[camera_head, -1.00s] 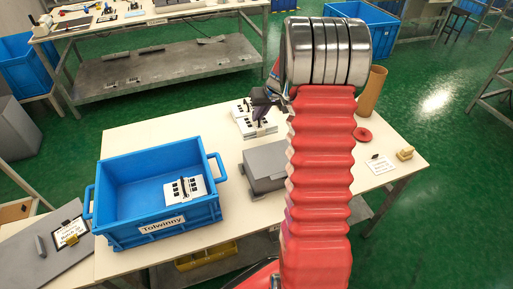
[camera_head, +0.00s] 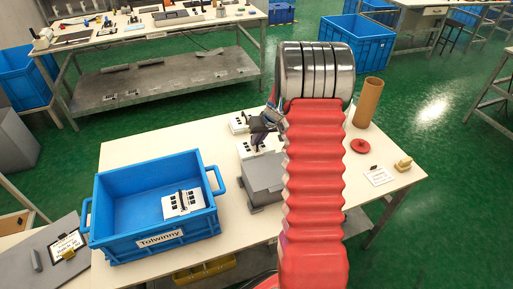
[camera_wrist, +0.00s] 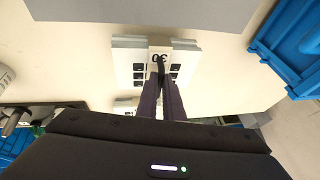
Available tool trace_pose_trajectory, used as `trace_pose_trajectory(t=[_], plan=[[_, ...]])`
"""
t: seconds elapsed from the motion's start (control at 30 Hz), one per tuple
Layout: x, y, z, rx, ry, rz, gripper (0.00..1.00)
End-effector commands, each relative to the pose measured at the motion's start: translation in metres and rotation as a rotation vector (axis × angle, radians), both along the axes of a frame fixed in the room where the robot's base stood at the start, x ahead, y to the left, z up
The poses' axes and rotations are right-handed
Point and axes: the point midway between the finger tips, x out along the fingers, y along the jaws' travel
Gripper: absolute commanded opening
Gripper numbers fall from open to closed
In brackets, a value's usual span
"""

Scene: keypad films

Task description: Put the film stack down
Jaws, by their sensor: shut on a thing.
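A white film stack with black key marks (camera_wrist: 127,68) is between the fingers of my gripper (camera_wrist: 160,88) in the wrist view. The fingers are shut on its middle. In the head view this stack (camera_head: 257,149) is at the table, just behind the grey box; my gripper (camera_head: 263,130) is above it, partly hidden by my arm. I cannot tell whether it touches the table. A second film stack (camera_head: 239,123) lies farther back and is partly hidden in the wrist view (camera_wrist: 124,106). Another stack (camera_head: 183,204) lies inside the blue bin (camera_head: 160,247).
The grey box (camera_head: 262,178) stands close in front of the held stack. To the right are a brown tube (camera_head: 369,103), a red ring (camera_head: 360,146) and a small card (camera_head: 378,177). The cream tabletop (camera_head: 150,132) is bare behind the bin.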

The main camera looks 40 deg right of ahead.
Motion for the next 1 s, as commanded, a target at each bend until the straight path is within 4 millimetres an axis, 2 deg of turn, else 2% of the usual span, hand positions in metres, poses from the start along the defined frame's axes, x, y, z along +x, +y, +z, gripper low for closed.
trace_pose_trajectory(t=[0.23,0.53,0.9,0.93,1.0], plan=[[0.000,0.000,-0.003,0.001,0.001,-0.001,0.00],[0.000,0.000,-0.036,0.001,0.001,-0.001,0.00],[0.000,0.000,-0.039,0.000,0.000,-0.001,0.00],[0.000,0.000,-0.039,0.000,0.000,-0.001,0.08],[0.000,0.000,-0.039,0.000,0.000,0.000,0.13]])
